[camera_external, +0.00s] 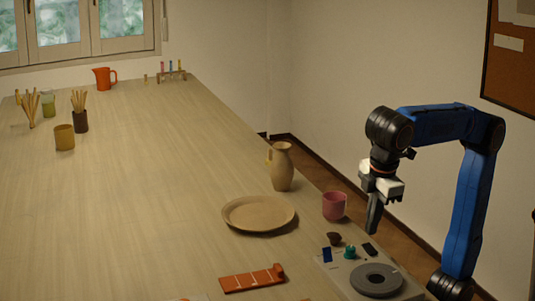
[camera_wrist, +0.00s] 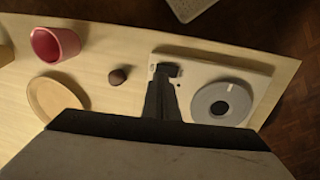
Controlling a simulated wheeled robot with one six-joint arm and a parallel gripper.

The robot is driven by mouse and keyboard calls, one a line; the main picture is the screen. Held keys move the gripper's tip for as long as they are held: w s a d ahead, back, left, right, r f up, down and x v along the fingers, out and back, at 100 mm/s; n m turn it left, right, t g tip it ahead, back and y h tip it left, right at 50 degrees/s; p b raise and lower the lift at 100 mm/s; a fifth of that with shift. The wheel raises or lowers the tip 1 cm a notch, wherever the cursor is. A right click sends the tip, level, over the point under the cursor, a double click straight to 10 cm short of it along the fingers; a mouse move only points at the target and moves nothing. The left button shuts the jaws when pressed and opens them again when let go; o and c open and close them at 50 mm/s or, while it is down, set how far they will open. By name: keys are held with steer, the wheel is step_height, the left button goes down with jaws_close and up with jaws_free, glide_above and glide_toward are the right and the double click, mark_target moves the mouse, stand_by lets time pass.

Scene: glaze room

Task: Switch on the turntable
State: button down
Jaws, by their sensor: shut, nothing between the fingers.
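The turntable is a pale grey box (camera_external: 337,272) with a dark grey round disc (camera_external: 377,279) on top, at the table's near right corner. Along its far side are a blue part (camera_external: 327,254), a green knob (camera_external: 349,252) and a black part (camera_external: 369,249). My gripper (camera_external: 372,229) is shut and empty, pointing down above the box's far side. In the wrist view the disc (camera_wrist: 222,103) is right of my gripper (camera_wrist: 166,72), whose fingers cover part of the box and hide the controls. I cannot tell whether the turntable is on.
An orange strip (camera_external: 252,278) lies left of the turntable. The middle of the table is clear.

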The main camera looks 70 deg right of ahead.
mark_target(367, 244)
steer(key=shift+w+d+f, duration=0.1)
steer(key=shift+f, duration=0.85)
steer(key=shift+w+d+f, duration=0.1)
steer(key=shift+f, duration=0.85)
